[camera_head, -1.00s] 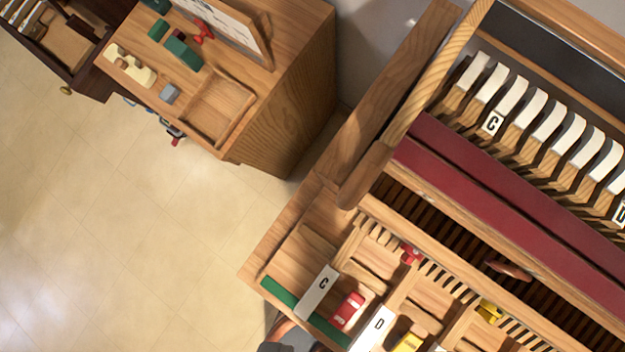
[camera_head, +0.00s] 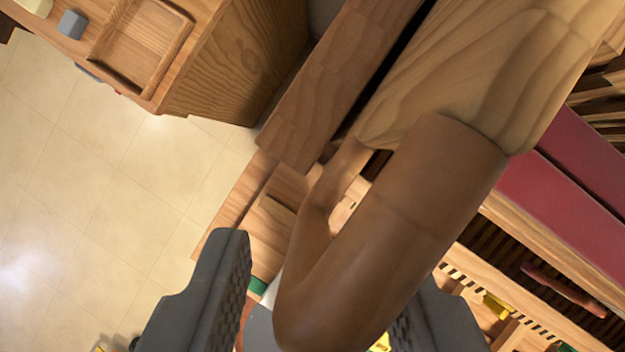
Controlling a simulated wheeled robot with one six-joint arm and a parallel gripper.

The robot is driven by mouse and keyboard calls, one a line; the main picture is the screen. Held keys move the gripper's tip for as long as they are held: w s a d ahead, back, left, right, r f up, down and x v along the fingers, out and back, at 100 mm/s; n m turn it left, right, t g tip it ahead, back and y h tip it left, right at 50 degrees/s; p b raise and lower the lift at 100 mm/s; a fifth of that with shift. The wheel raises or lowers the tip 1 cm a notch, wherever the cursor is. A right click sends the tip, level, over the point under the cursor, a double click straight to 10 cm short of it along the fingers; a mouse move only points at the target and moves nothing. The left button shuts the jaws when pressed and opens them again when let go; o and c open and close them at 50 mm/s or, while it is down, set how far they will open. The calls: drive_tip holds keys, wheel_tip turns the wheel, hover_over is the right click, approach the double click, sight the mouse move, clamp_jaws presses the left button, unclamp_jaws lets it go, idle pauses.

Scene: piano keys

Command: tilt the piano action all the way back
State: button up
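The piano action shows in part at upper right: a light wood side beam (camera_head: 480,70) and a dark red felt strip (camera_head: 590,205). A brown curved wooden handle (camera_head: 400,225) stands out from the beam toward the camera. My gripper (camera_head: 332,275) is open, its grey fingers on either side of the handle's lower end. A gap shows between the left finger and the handle. The right finger is partly hidden behind the handle, so I cannot tell whether it touches. Most of the action is out of view.
A wooden case post (camera_head: 335,85) stands left of the beam. A wooden cabinet with a tray (camera_head: 140,40) stands at upper left. Tiled floor (camera_head: 90,220) is clear at left.

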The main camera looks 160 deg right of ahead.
sight(446, 244)
drive_tip(key=shift+x, duration=0.9)
clamp_jaws()
drive_tip(key=shift+w+d+r+g, duration=0.15)
drive_tip(key=shift+w+r+g, duration=0.4)
drive_tip(key=shift+w, duration=0.25)
drive_tip(key=shift+w+d+r+g, duration=0.1)
drive_tip(key=shift+w+r+g, duration=0.35)
drive_tip(key=shift+w+r, duration=0.3)
drive_tip(key=shift+w+d+r+m+g+y, duration=0.1)
drive_tip(key=shift+w+r+g, duration=0.25)
drive_tip(key=shift+w, duration=0.25)
drive_tip(key=shift+w+d+r+m+g+y, duration=0.1)
drive_tip(key=shift+w+r+g, duration=0.25)
drive_tip(key=shift+w, duration=0.3)
drive_tip(key=shift+w+d+r+m+g+y, duration=0.1)
drive_tip(key=shift+w+r+g, duration=0.15)
drive_tip(key=shift+w+g, duration=0.25)
drive_tip(key=shift+w, duration=0.1)
unclamp_jaws()
drive_tip(key=shift+a, duration=0.1)
